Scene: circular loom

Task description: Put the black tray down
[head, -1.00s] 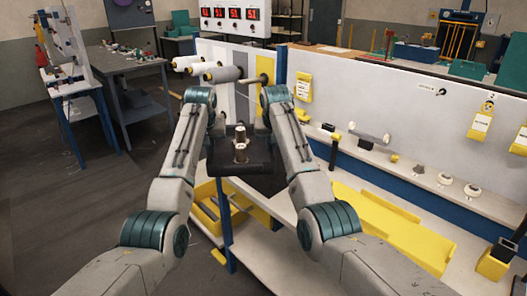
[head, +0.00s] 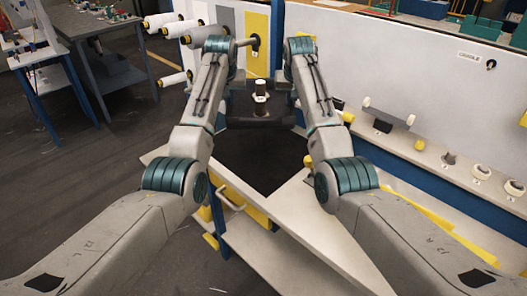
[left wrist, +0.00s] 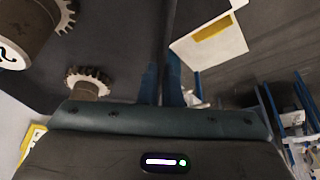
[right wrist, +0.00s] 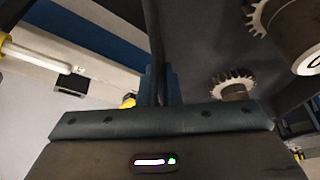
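The black tray (head: 277,112) is level between my two arms in the head view. A dark spool with a light top (head: 260,90) stands upright on it. In the left wrist view, my left gripper (left wrist: 162,85) is shut on the tray's edge. In the right wrist view, my right gripper (right wrist: 160,85) is shut on the opposite edge. Both wrist views show a toothed brown piece (left wrist: 88,85) and a larger labelled cylinder (left wrist: 22,35) on the tray. The gripper fingers are hidden in the head view.
A dark mat-like area (head: 255,160) lies on the pale bench top (head: 320,220) nearer than the tray. A white panel (head: 400,65) stands behind, with a ledge of small parts to the right. Spools (head: 175,78) stick out at the left.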

